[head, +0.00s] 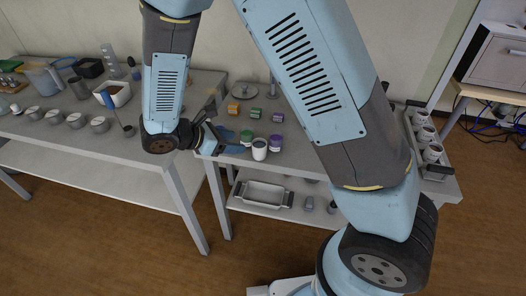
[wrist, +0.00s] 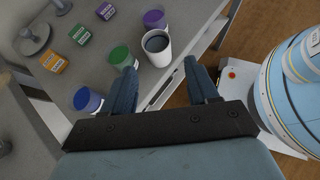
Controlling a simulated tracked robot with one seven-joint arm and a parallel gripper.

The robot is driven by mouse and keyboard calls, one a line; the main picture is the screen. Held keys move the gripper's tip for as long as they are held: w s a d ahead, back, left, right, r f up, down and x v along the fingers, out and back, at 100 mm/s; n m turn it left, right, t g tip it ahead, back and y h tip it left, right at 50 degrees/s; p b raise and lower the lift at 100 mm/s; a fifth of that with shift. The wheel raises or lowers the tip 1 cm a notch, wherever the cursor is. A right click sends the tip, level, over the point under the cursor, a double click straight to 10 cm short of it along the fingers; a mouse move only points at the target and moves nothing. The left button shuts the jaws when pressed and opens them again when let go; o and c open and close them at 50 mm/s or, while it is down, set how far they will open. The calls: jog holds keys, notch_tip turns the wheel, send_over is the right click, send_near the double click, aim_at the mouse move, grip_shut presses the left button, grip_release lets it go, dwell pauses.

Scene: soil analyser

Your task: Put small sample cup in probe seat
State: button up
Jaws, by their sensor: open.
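A white cup (head: 259,150) with dark contents stands upright near the front edge of the right-hand table. In the wrist view the white cup (wrist: 157,51) is just beyond my gripper (wrist: 161,67). In the head view my gripper (head: 232,143) is to the left of the cup. Several metal cups (head: 75,119) stand on the left table, and more pale cups sit in a rack (head: 440,172) at the right. I cannot tell which part is the probe seat; a round grey stand (wrist: 33,40) with a post is one fixture in view.
Lidded blue (wrist: 88,101), green (wrist: 120,57) and purple (wrist: 154,19) containers stand close around the white cup. Orange (wrist: 54,61), green (wrist: 80,34) and purple (wrist: 106,11) labelled blocks lie behind. A tray (head: 263,194) is on the lower shelf.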

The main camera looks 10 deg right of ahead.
aim_at(263, 145)
jog(key=x, duration=0.8)
jog(key=shift+w+d+f, duration=0.1)
jog(key=shift+f, duration=0.15)
jog(key=shift+x, duration=2.6)
jog(key=shift+f, duration=0.15)
jog(key=c, duration=0.9)
jog(key=shift+o, duration=0.2)
jog(key=shift+w+r, duration=0.1)
jog(key=shift+r, duration=0.1)
